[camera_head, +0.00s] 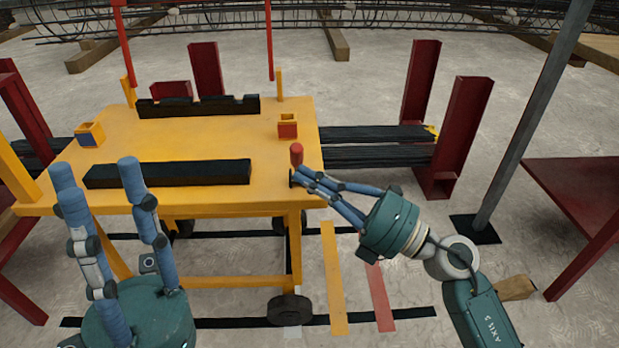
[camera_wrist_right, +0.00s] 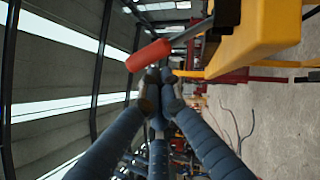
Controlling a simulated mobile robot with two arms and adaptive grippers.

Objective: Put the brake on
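The brake lever has a red handle (camera_head: 296,154) that stands up at the right front corner of the yellow cart (camera_head: 215,143). In the right wrist view the red handle (camera_wrist_right: 148,55) sits on a metal rod running to a black bracket on the cart's yellow edge (camera_wrist_right: 250,35). My right gripper (camera_head: 299,176) has its fingertips together just below the handle in the head view. In the wrist view the fingertips (camera_wrist_right: 162,78) are close beside the handle, with nothing seen between them; contact is unclear. My left gripper (camera_head: 98,168) is open and empty, fingers up, before the cart's left front.
Black bars (camera_head: 170,173) lie on the cart top. Dark red posts (camera_head: 464,135) and black beams (camera_head: 375,133) stand right of the cart. A grey slanted pole (camera_head: 530,115) is further right. A black cart wheel (camera_head: 290,308) rests on the floor.

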